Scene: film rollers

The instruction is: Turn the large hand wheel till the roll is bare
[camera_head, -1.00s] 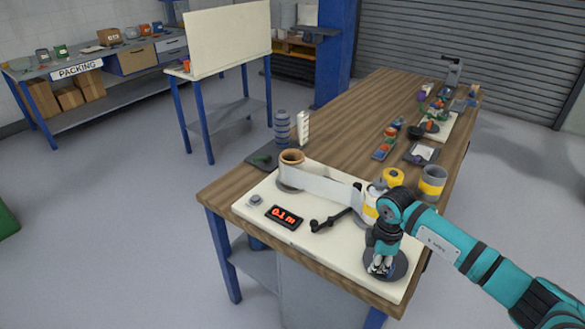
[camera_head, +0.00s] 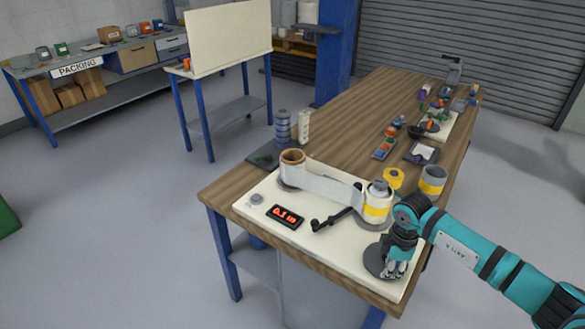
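The large hand wheel (camera_head: 374,262) is a dark grey disc at the front right of a cream board. My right gripper (camera_head: 395,268) points down at the wheel's right side. Its fingers hide any knob there, and I cannot tell whether they are closed on it. At the board's back left, a roll with a brown core (camera_head: 293,158) stands upright. A pale film band (camera_head: 328,187) runs from it to a white and yellow roll (camera_head: 377,203) behind the wheel. The core's outer wall looks mostly brown above the band. My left gripper is out of view.
A black crank handle (camera_head: 333,219) lies between the wheel and a red-lit display (camera_head: 285,216), whose digits are hard to read. A grey button (camera_head: 257,199) is at the left. Yellow tape (camera_head: 393,179) and a grey-yellow cup (camera_head: 432,181) stand behind my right arm.

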